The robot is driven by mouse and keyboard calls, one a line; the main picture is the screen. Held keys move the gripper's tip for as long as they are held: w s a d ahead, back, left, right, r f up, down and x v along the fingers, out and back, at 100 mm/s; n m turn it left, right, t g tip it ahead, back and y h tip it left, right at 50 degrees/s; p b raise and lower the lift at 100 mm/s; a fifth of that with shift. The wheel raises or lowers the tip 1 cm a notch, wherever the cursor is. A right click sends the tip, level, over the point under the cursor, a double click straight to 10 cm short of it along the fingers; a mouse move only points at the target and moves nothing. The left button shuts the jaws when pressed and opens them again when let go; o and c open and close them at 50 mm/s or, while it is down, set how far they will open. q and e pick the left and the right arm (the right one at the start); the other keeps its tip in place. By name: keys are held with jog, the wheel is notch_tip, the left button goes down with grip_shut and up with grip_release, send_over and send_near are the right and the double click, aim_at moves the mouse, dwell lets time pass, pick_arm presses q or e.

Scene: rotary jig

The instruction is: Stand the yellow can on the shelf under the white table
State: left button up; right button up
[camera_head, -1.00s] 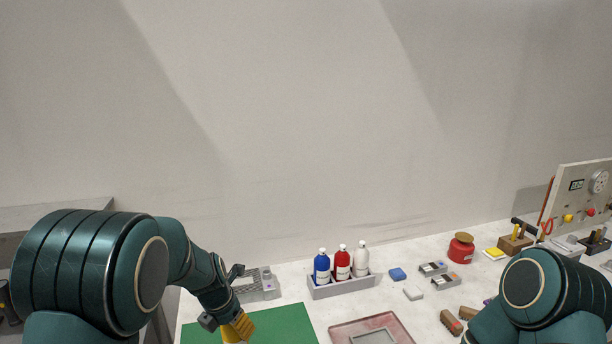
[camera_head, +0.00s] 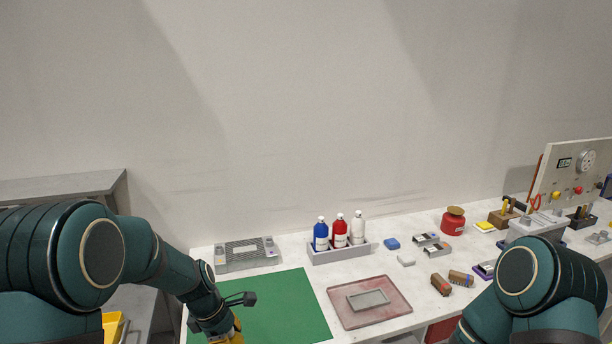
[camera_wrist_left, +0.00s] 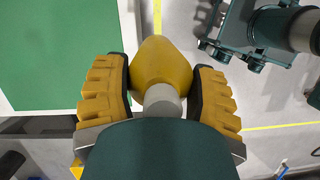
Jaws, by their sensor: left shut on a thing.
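The yellow can (camera_wrist_left: 160,62) is between the two yellow ridged fingers of my left gripper (camera_wrist_left: 160,90) in the left wrist view. The gripper is shut on it. The can has a rounded, tapering yellow body and a light grey cylindrical part towards the wrist. In the head view my left gripper is at the bottom edge, mostly cut off, by the green mat's front. The white table (camera_head: 295,257) spans the head view; its corner and the floor show in the wrist view. I cannot make out the shelf under it. My right gripper is out of view.
The green mat (camera_head: 275,305) and a pink tray (camera_head: 390,292) lie on the table. A grey holder (camera_head: 340,255) with three bottles stands behind. A grey unit (camera_head: 60,186) with a yellow bin (camera_head: 112,327) is at the left. Grey floor (camera_wrist_left: 265,150) is open beside the table.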

pick_arm(q)
jog(key=s+f+m, duration=0.1)
jog(key=m, duration=0.1)
jog(key=s+f+m+g+b, duration=0.1)
jog(key=f+m, duration=0.1)
jog(key=s+f+m+g+b, duration=0.1)
jog(key=m, duration=0.2)
jog(key=shift+a+f, duration=0.1)
jog(key=shift+f, duration=0.15)
jog(key=s+f+m+g+y+b, duration=0.1)
jog(key=s+f+m+y+b, duration=0.2)
jog(key=m, duration=0.9)
jog(key=s+a+f, duration=0.1)
jog(key=s, duration=0.1)
jog(key=shift+s+f, duration=0.3)
jog(key=shift+f, duration=0.1)
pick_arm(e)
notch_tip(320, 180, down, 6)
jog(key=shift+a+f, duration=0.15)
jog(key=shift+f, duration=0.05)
pick_arm(q)
jog(key=shift+g, duration=0.3)
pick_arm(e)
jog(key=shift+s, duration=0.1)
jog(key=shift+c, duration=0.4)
pick_arm(q)
jog(key=shift+w, duration=0.1)
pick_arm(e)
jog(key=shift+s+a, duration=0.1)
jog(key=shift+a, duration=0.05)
